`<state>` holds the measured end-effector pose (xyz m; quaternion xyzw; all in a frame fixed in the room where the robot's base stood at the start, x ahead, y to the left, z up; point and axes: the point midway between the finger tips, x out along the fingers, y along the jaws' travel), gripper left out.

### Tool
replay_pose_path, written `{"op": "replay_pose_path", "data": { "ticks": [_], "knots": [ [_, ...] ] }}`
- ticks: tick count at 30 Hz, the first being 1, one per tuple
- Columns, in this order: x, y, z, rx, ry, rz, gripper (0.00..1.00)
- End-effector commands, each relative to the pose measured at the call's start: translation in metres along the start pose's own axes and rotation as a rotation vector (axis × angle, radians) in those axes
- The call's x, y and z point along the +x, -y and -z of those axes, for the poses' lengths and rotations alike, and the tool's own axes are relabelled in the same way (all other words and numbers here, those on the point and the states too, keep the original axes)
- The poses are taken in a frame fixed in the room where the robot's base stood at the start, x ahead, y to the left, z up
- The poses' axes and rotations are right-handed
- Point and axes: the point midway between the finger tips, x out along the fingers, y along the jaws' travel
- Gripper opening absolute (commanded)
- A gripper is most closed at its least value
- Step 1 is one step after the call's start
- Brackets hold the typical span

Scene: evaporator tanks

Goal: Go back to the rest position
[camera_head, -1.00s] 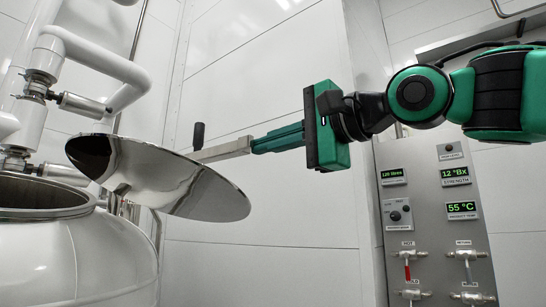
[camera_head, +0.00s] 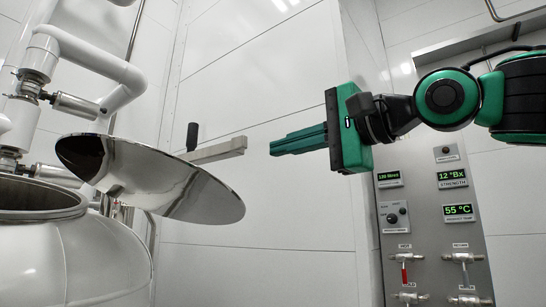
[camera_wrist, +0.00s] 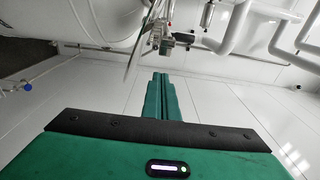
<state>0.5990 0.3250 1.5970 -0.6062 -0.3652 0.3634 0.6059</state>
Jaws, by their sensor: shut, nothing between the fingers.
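My gripper (camera_head: 272,147) is green with a dark block behind the fingers. It is shut and empty, and it points left at mid-height in the head view. Its fingertips stand a short gap to the right of the end of a metal bar (camera_head: 220,149). That bar is the arm of a shiny round lid (camera_head: 165,180), which is tilted open above the tank. In the wrist view my closed fingers (camera_wrist: 160,75) point towards the pipework, with nothing between them.
The white tank (camera_head: 75,255) stands open at lower left, with white pipes (camera_head: 90,58) above it. A black upright handle (camera_head: 192,136) stands on the bar. A grey control panel (camera_head: 430,215) with green displays and valves is below my arm. White wall panels lie behind.

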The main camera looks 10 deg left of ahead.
Motion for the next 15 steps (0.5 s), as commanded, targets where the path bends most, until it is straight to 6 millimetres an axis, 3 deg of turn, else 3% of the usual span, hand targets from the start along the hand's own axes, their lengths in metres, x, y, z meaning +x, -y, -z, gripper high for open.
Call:
{"op": "replay_pose_path", "data": {
  "ticks": [9, 15],
  "knots": [
    [-0.05, -0.001, -0.017, 0.002, 0.009, -0.001, 0.0],
    [-0.065, -0.001, -0.021, 0.003, 0.009, -0.002, 0.0]
  ]
}}
